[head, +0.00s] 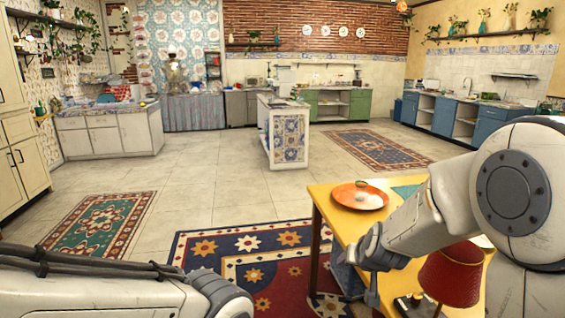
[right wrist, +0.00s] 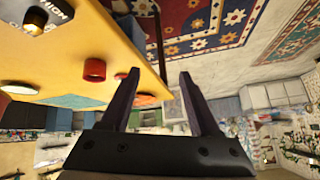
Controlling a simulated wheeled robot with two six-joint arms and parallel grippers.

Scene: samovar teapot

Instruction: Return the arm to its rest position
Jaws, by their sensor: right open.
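My right arm reaches in from the right over the yellow table (head: 330,208). Its gripper (head: 370,262) is near the table's left edge, in front of the orange plate (head: 350,198). In the right wrist view the two dark fingers of the right gripper (right wrist: 160,76) stand apart with nothing between them. My left arm lies across the bottom left of the head view, and its gripper is out of view.
A small greenish item (head: 361,184) is on the plate. A red lamp-like object (head: 452,275) stands close under my right arm. A red cylinder (right wrist: 95,69) shows beside the fingers in the wrist view. Patterned rugs (head: 255,250) and open floor (head: 215,175) lie left of the table.

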